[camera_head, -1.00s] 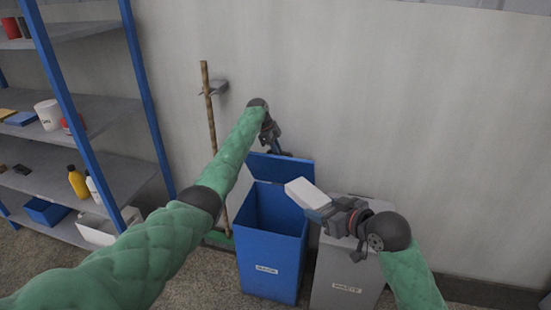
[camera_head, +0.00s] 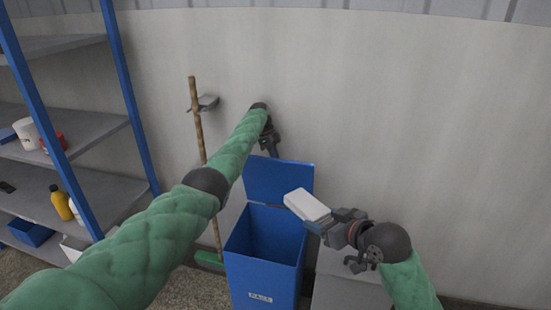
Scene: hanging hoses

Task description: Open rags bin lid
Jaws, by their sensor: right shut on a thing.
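The blue rags bin (camera_head: 262,262) stands against the wall, with a label low on its front that I cannot read clearly. Its blue lid (camera_head: 279,183) is up at the back, roughly upright, and the bin mouth is open. My right gripper (camera_head: 322,226) is shut on a white block-like thing (camera_head: 306,204), held above the bin's right side.
A grey bin (camera_head: 345,293) stands right of the blue one, partly under my right arm. A broom with a wooden handle (camera_head: 197,130) leans at a wall holder (camera_head: 208,102). Blue-framed shelves (camera_head: 85,132) stand at left. The wall at right is bare.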

